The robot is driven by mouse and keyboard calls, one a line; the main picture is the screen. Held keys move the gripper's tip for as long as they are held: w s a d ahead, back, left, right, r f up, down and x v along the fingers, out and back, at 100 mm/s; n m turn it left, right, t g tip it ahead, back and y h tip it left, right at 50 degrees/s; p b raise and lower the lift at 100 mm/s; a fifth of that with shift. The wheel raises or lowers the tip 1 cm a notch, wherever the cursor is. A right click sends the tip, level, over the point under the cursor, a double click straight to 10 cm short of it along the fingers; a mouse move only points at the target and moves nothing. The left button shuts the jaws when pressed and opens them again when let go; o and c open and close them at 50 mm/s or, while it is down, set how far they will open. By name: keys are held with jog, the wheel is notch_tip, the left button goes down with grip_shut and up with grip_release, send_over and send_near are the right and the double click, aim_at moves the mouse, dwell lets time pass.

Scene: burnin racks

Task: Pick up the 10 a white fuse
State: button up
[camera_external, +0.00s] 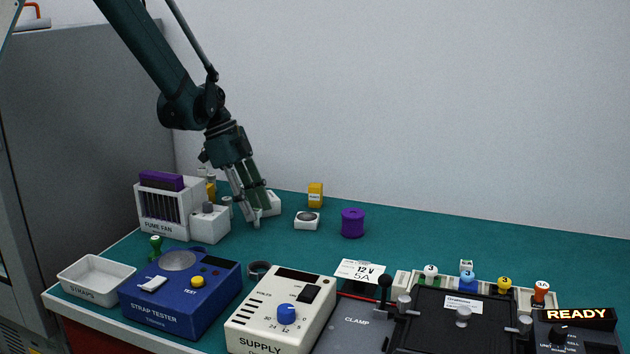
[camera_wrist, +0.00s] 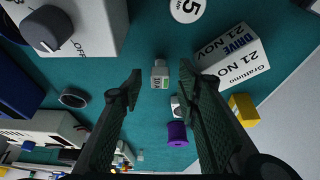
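My gripper (camera_wrist: 160,84) is open, with one fingertip on either side of the fuse and visible gaps between. In the external view my gripper (camera_external: 260,213) points down near the back left of the bench, beside the fume fan. A small pale spot at its fingertips is too small to identify there.
A white printed box (camera_wrist: 232,62) lies close right of the fuse. A knobbed white box (camera_external: 210,222) is at the left, by the fume fan (camera_external: 165,215). A purple spool (camera_external: 352,222) and yellow box (camera_external: 315,194) stand to the right. The back right bench is clear.

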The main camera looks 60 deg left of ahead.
jog(key=shift+x, duration=0.8)
jog(key=c, duration=0.9)
